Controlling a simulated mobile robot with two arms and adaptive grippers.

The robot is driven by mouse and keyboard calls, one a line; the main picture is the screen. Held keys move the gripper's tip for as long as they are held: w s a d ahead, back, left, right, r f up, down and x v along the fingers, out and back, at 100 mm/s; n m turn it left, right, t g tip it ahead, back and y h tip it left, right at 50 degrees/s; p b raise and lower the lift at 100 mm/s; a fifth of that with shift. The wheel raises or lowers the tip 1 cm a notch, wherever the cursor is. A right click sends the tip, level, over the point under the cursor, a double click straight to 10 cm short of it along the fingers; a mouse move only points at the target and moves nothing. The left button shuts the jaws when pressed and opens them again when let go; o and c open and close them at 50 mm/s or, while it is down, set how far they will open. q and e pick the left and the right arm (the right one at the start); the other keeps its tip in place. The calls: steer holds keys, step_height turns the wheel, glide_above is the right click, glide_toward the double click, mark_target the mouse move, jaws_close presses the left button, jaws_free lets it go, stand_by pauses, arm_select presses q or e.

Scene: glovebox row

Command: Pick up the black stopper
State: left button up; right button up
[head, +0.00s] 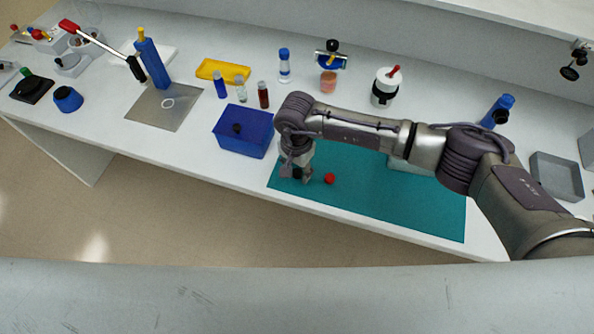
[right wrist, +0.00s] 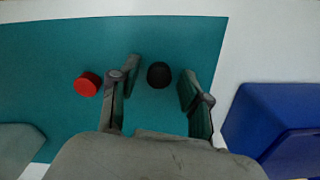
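The black stopper (right wrist: 159,75) is a small round dark piece on the teal mat (right wrist: 70,45). In the right wrist view it lies between the two fingers of my right gripper (right wrist: 160,84), with a gap on each side. The right gripper is open and points down at the mat's left end in the head view (head: 297,174). There the stopper is mostly hidden by the fingers. My left gripper is not in view.
A red stopper (right wrist: 88,84) lies on the mat beside the gripper; it also shows in the head view (head: 329,179). Several vials stand behind. The mat's front right is clear.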

steer(key=c, duration=0.5)
steer(key=shift+r, duration=0.15)
